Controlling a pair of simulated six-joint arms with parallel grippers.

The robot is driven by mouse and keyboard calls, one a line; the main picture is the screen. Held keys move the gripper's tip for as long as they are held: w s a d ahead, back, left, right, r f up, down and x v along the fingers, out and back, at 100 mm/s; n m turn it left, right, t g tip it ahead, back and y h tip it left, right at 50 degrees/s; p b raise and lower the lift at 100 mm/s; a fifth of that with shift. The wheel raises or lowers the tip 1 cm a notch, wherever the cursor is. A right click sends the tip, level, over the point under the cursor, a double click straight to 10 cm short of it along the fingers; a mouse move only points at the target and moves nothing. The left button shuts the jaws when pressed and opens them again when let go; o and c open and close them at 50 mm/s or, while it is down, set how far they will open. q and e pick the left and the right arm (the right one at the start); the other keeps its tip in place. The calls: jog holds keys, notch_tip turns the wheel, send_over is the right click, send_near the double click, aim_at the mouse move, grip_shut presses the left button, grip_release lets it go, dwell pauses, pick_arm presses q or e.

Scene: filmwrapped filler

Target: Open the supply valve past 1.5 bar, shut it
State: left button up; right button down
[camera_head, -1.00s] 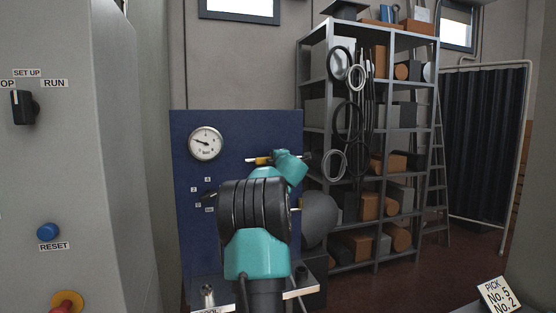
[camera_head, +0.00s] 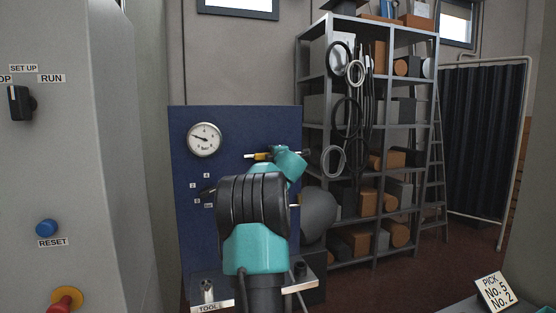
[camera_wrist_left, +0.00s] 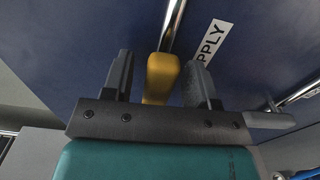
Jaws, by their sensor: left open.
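The yellow valve lever (camera_head: 262,156) sits on a pipe on the blue panel (camera_head: 235,125). In the left wrist view the lever (camera_wrist_left: 160,78) lies between the two dark fingers of my left gripper (camera_wrist_left: 158,80), which is open. A gap shows on the left; the right finger is very near, and I cannot tell if it touches. A white label (camera_wrist_left: 212,42) with "PPLY" visible is beside the lever. The round pressure gauge (camera_head: 204,139) is at the panel's upper left; its needle points left and slightly up, its numbers too small to read. My right gripper is not in view.
A grey cabinet at left carries a black selector knob (camera_head: 21,102), a blue reset button (camera_head: 47,228) and a red-yellow button (camera_head: 65,299). A ledge marked "TOOL" (camera_head: 208,307) is below the panel. A loaded shelf (camera_head: 370,210) stands behind, right.

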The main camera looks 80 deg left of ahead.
pick_arm(q)
jog(key=d, duration=1.7)
jog(key=shift+w+d, duration=0.15)
jog(key=shift+w, duration=0.3)
